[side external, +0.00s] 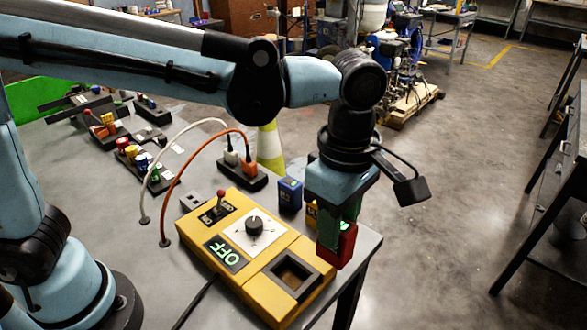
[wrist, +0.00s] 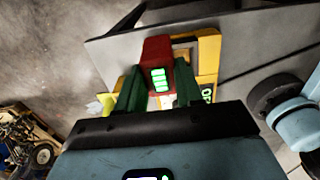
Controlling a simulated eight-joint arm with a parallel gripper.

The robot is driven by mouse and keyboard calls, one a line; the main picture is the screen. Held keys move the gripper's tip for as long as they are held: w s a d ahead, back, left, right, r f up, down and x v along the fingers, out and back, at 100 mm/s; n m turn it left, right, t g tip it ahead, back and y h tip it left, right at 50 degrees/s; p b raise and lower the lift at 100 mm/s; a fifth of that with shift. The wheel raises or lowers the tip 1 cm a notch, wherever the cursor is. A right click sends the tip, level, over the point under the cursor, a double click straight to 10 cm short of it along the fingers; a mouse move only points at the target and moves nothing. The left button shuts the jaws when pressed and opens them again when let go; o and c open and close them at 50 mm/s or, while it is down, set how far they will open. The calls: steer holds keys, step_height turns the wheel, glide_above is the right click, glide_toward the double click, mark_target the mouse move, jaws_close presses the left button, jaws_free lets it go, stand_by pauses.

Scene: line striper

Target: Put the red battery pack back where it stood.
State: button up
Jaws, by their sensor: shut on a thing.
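The red battery pack (side external: 341,246) is held between the green fingers of my gripper (side external: 332,232), which is shut on it. It hangs in the air near the right edge of the table, to the right of the yellow box (side external: 211,219). In the wrist view the red pack (wrist: 156,52) shows lit green bars on its face, with a finger on each side. The yellow box has a dark-rimmed square socket (side external: 291,274) that looks empty. Part of this socket shows behind the pack in the wrist view. The box's display (side external: 226,253) reads OFF.
A blue pack (side external: 290,194) stands behind the box, and a yellow pack (side external: 311,214) is partly hidden by my gripper. A black block (side external: 243,180) holds white and orange plugs with arching cables.

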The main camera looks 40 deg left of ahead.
steer(key=shift+w+d+r, duration=0.2)
steer(key=shift+w+d, duration=0.15)
steer(key=shift+d, duration=0.25)
steer(key=shift+w+d+r, duration=0.2)
steer(key=shift+w+d, duration=0.1)
steer(key=shift+d, duration=0.3)
steer(key=shift+w+a+f, duration=0.95)
steer(key=shift+w+f, duration=0.7)
steer(key=shift+f, duration=0.15)
steer(key=shift+w+a+f, duration=1)
steer(key=shift+w+f, duration=0.7)
steer(key=shift+f, duration=0.15)
steer(key=shift+w+a+f, duration=0.95)
steer(key=shift+w+f, duration=0.7)
steer(key=shift+f, duration=0.15)
steer(key=shift+f, duration=0.15)
steer(key=o, duration=1)
